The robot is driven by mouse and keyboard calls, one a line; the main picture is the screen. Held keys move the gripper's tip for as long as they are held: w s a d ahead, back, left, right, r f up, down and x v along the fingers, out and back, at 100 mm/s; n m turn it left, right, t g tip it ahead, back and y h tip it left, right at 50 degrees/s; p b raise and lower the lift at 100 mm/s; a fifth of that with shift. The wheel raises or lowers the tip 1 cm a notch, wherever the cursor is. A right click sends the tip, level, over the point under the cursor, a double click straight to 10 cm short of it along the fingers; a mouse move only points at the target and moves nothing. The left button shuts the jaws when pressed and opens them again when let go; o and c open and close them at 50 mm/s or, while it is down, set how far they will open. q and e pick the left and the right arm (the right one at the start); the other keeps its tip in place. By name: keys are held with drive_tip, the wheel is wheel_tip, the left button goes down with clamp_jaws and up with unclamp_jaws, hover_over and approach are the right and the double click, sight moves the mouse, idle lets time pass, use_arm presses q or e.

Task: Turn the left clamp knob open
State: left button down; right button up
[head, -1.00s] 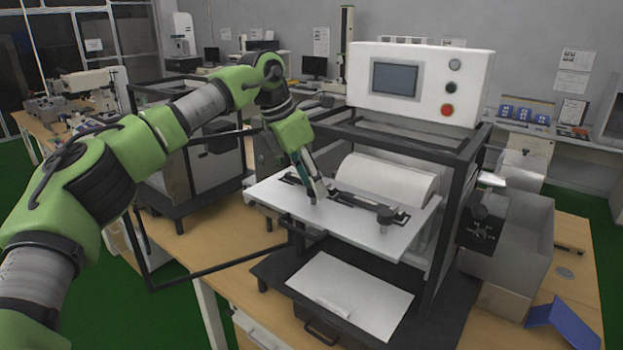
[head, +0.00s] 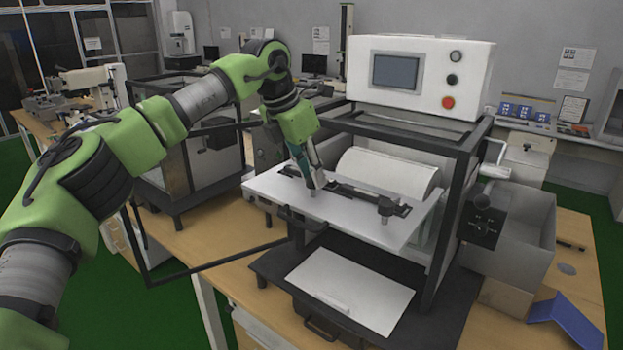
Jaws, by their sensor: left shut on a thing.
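A white plate (head: 345,215) juts out from the front of a black-framed machine. A dark clamp bar (head: 350,190) lies across it. The right clamp knob (head: 386,207) stands at the bar's right end, free of any gripper. My left gripper (head: 313,188) points down at the left part of the bar and is shut on the left clamp knob (head: 311,195); its fingers hide most of the knob. How far the knob is turned cannot be told. My right gripper does not show.
A white roller (head: 388,175) lies behind the plate. A control box (head: 420,78) with a screen and buttons tops the machine. Black frame posts (head: 450,225) stand at the right. A lower white sheet (head: 350,290) lies below the plate. A grey bin (head: 515,245) stands right.

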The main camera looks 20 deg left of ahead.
use_arm(q)
drive_tip(key=n+b, duration=0.1)
drive_tip(key=n, duration=0.1)
drive_tip(key=n+t+y+b, duration=0.1)
drive_tip(key=n+b, duration=0.1)
drive_tip(key=shift+d+n+y, duration=0.15)
drive_tip(key=shift+n+y, duration=0.15)
drive_tip(key=n+y+b, duration=0.1)
drive_tip(key=n, duration=0.2)
drive_tip(key=shift+d+n, duration=0.1)
drive_tip(key=shift+n, duration=0.2)
drive_tip(key=n+y, duration=0.1)
drive_tip(key=n, duration=0.2)
drive_tip(key=shift+r+n+y, duration=0.15)
drive_tip(key=shift+n+y, duration=0.15)
drive_tip(key=shift+y, duration=0.1)
drive_tip(key=shift+n+g+y+p, duration=0.45)
drive_tip(key=shift+n+g+y, duration=0.15)
drive_tip(key=shift+n, duration=1.3)
drive_tip(key=c, duration=1.8)
unclamp_jaws()
drive_tip(key=shift+d, duration=0.1)
